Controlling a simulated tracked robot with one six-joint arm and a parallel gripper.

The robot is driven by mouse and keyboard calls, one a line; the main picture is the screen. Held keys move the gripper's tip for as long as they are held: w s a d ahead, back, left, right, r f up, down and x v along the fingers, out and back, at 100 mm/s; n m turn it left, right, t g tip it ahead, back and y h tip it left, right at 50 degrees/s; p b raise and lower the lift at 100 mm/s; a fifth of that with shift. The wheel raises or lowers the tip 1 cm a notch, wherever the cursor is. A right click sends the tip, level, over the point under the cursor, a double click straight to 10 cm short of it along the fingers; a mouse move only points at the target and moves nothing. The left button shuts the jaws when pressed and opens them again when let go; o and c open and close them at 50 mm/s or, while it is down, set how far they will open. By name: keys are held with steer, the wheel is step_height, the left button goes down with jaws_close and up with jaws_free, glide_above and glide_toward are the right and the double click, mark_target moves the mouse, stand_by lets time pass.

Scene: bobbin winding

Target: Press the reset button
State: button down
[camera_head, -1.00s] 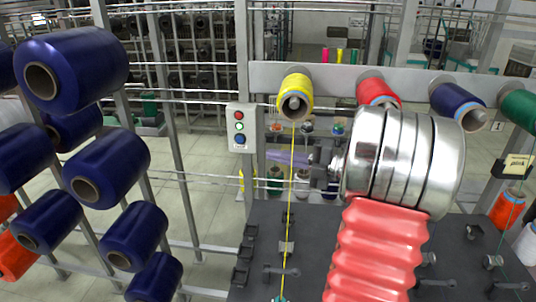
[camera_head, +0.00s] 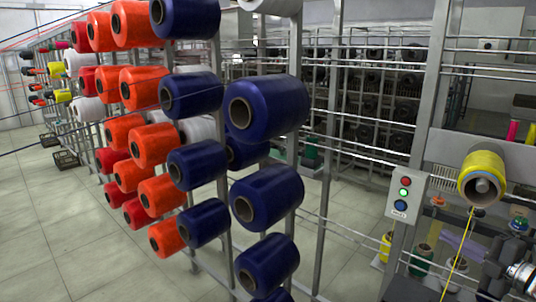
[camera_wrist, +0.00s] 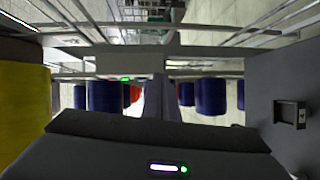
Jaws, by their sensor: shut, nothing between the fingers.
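A grey-white button box (camera_head: 406,208) is fixed to a metal post at the right of the head view. It carries a red button (camera_head: 405,181), a green button (camera_head: 403,193) that looks lit, and a blue button (camera_head: 400,206) at the bottom. The labels are too small to read, so I cannot tell which is reset. My gripper (camera_wrist: 160,80) is shut and empty in the middle of the wrist view, its pale purple fingers together. In the head view, the fingers are to the right of the box and lower, apart from it.
A yellow bobbin (camera_head: 481,178) sits right of the box, with a yellow thread running down. Blue cones (camera_head: 265,108) and orange cones (camera_head: 154,145) fill racks at the left and middle. Metal rails run behind the box.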

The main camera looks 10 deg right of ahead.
steer(key=s+d+f+m+g+h, duration=0.2)
steer(key=d+f+m+g+h, duration=0.1)
steer(key=d+m+h, duration=0.35)
steer(key=s+d+f+m+g+h, duration=0.2)
steer(key=d+m+h, duration=0.3)
steer(key=d+m, duration=0.15)
steer(key=s+a+f+m+g+y, duration=0.15)
steer(key=s+a+m+g, duration=0.3)
steer(key=a, duration=0.75)
steer(key=s+a+f+m+g+y, duration=0.15)
steer(key=s+a+m+g, duration=0.35)
steer(key=a, duration=0.7)
steer(key=s+a+r+n+t+y, duration=0.1)
steer(key=s+a+r+t+y, duration=0.1)
steer(key=a, duration=1.1)
steer(key=s+a+r+n+t+y, duration=0.2)
steer(key=a, duration=1.1)
steer(key=shift+s+a+r, duration=0.15)
steer(key=shift+s+a, duration=0.05)
steer(key=shift+a, duration=0.2)
steer(key=shift+s, duration=0.1)
